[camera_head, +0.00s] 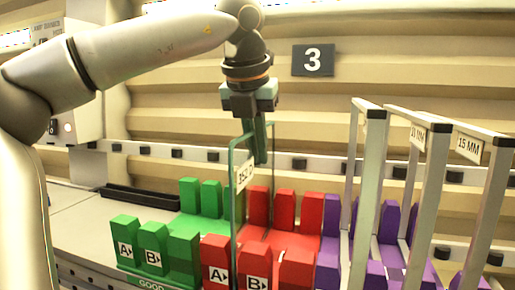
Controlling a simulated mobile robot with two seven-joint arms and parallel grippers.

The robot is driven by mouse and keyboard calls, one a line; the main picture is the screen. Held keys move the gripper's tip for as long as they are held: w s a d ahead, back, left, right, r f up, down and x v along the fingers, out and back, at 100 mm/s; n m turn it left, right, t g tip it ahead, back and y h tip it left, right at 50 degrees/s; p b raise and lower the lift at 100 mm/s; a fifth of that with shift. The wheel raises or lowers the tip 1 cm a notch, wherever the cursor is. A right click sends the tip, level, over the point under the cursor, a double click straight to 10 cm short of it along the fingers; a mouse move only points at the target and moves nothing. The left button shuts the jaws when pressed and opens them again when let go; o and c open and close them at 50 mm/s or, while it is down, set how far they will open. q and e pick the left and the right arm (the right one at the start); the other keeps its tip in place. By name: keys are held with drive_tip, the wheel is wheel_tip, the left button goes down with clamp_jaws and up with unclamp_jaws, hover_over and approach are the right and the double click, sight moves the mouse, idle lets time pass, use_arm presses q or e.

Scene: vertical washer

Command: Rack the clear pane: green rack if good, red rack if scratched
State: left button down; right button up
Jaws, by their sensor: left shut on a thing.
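My left gripper (257,150) points down and is shut on the top edge of a clear pane (250,210). The pane hangs upright, seen nearly edge-on, with a white label near its top. Its lower end overlaps the gap between the green rack (183,242) and the red rack (268,238) in the picture. I cannot tell whether it touches either. The green rack has posts marked A and B and a "GOOD" sign; the red rack also has A and B posts. I cannot make out a scratch. My right gripper is out of view.
Purple racks (390,222) stand at the right, with tall grey frames (429,140) labelled in millimetres above them. A dark tray (140,197) lies behind the green rack. Grey table (85,218) is free at the left.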

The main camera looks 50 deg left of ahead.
use_arm(q)
drive_tip(key=c, duration=1)
unclamp_jaws()
drive_tip(key=shift+o, duration=0.4)
drive_tip(key=shift+f, duration=0.1)
drive_tip(key=p+v, duration=0.2)
drive_tip(key=v, duration=0.9)
drive_tip(key=shift+p, duration=0.4)
drive_tip(key=shift+v, duration=0.9)
